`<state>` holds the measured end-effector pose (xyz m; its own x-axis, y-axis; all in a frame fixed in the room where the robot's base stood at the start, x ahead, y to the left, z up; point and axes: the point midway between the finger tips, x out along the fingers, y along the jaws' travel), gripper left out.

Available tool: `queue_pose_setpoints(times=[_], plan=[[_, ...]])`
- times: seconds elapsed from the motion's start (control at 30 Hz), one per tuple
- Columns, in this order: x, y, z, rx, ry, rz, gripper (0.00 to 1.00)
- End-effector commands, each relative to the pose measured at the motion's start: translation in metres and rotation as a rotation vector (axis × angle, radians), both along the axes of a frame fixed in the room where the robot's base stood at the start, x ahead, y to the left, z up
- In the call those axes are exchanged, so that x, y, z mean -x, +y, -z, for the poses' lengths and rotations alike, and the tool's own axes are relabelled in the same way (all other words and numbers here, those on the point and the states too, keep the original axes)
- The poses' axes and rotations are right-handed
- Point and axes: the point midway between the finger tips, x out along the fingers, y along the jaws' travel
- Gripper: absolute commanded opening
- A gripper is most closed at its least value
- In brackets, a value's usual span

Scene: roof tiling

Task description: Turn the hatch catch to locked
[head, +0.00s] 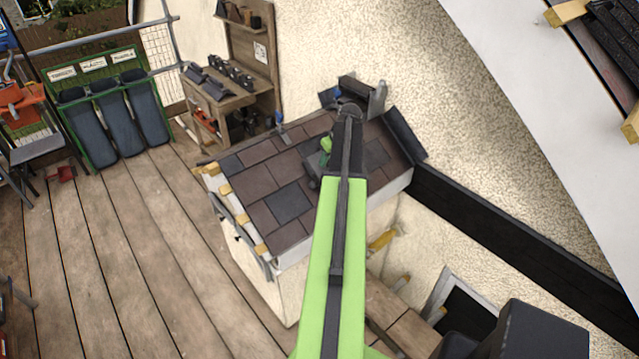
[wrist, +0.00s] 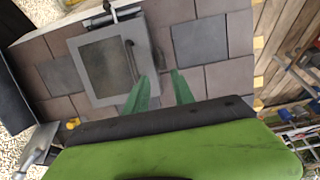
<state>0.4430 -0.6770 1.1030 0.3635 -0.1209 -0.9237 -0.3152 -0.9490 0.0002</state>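The roof hatch (wrist: 99,67) is a grey-framed panel set among the tiles, left of my fingers in the wrist view. It looks closed. A dark curved bar (wrist: 131,60) lies along its right side, near my left fingertip; I cannot tell if it is the catch. Another dark fitting (wrist: 113,14) sits at the hatch's top edge. My gripper (wrist: 159,76) has two green fingers apart with nothing between them, over the tiles right of the hatch. In the head view my gripper (head: 325,147) is over the small roof, and my arm hides most of the hatch.
Brown and grey tiles (head: 259,183) cover the small roof. A wooden workbench (head: 222,96) with tools stands behind it, and a green rack of bins (head: 110,115) is at the left. The plank deck (head: 130,230) is mostly clear. A rough wall (head: 410,90) rises behind.

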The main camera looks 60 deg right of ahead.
Motion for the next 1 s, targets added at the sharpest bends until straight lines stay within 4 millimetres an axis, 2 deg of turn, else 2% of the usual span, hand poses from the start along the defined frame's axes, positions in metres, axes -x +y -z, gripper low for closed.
queue_pose_setpoints(times=[0.03,0.4,0.5,0.63,0.87,1.0], plan=[[-0.005,-0.002,0.023,0.0,0.0,-0.001,0.3],[-0.035,-0.012,0.099,0.0,0.001,0.0,0.3],[-0.042,-0.015,0.114,0.0,0.0,0.0,0.3],[-0.046,-0.016,0.121,0.0,0.0,0.0,0.3],[-0.046,-0.016,0.118,0.0,0.0,0.001,0.3],[-0.046,-0.016,0.118,0.0,0.0,0.001,0.14]])
